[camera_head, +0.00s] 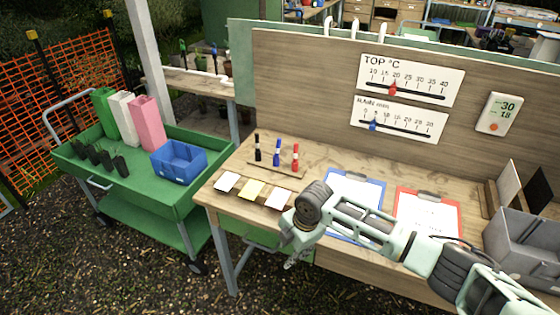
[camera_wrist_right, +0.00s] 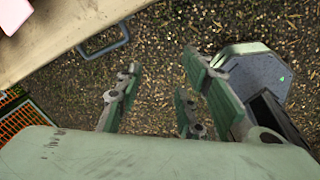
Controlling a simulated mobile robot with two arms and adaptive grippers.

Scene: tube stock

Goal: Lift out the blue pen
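The blue pen (camera_head: 277,153) stands upright in a wooden strip (camera_head: 270,171) on the workbench. A black pen (camera_head: 257,147) stands to its left and a red pen (camera_head: 295,157) to its right. My right arm reaches in from the right, and its right gripper (camera_head: 294,262) hangs in front of the bench's front edge, apart from the pens. In the right wrist view the right gripper (camera_wrist_right: 160,88) has its fingers spread, with only gravel ground between them. My left gripper is not in view.
Several cards (camera_head: 251,190) lie before the pens. A blue clipboard (camera_head: 356,187) and a red clipboard (camera_head: 428,213) lie on the workbench (camera_head: 322,161), partly behind my arm. A grey crate (camera_head: 522,245) is at right. A green cart (camera_head: 123,180) with a blue bin (camera_head: 180,165) stands left.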

